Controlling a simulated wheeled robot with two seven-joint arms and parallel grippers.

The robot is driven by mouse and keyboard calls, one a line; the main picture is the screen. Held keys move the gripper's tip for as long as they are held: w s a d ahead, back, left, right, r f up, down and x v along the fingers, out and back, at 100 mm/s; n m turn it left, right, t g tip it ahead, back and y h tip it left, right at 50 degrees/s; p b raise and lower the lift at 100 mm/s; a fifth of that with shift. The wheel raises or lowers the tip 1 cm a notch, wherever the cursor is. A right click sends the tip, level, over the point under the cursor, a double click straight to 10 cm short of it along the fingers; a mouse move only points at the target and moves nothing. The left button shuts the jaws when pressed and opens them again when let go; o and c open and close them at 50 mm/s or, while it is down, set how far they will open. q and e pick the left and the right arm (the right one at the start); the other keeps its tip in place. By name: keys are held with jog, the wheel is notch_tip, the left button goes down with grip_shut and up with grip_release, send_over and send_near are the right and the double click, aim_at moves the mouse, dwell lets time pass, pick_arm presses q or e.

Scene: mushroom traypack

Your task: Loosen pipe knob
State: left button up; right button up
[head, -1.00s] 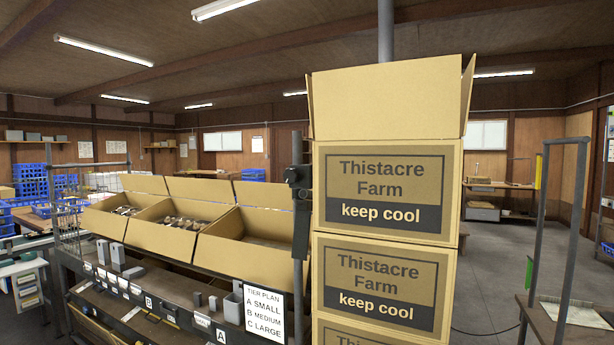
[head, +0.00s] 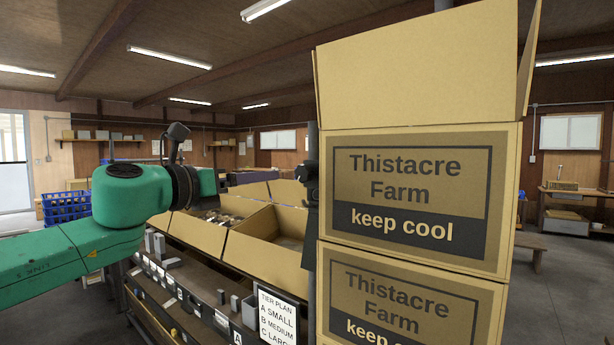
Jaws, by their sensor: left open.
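A dark knob (head: 307,173) sits on a clamp on the upright grey pipe (head: 312,136), just left of the stacked cartons. Part of the pipe is hidden behind the cartons' edge. My green left arm comes in from the left, and my left gripper (head: 209,186) points right toward the pipe. My right gripper is not in view.
Tall stacked "Thistacre Farm" cartons (head: 416,190) fill the right, close to the pipe. Open boxes (head: 255,247), some with mushrooms, stand on the rack behind the pipe. A "Tier plan" sign (head: 278,318) hangs below. Blue crates (head: 67,206) stand at left.

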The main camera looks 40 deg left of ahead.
aim_at(301, 173)
pick_arm(q)
jog(key=w+p, duration=0.2)
jog(key=w, duration=0.2)
jog(key=w+p, duration=0.2)
jog(key=w, duration=0.3)
jog(key=w+p, duration=0.3)
jog(key=w, duration=0.1)
jog(key=shift+w+a+r, duration=0.15)
jog(key=shift+w+a, duration=0.05)
jog(key=shift+a, duration=0.05)
jog(key=shift+w+a+f, duration=0.15)
jog(key=shift+w+f, duration=0.05)
jog(key=shift+w, duration=0.25)
jog(key=shift+c, duration=0.9)
grip_shut()
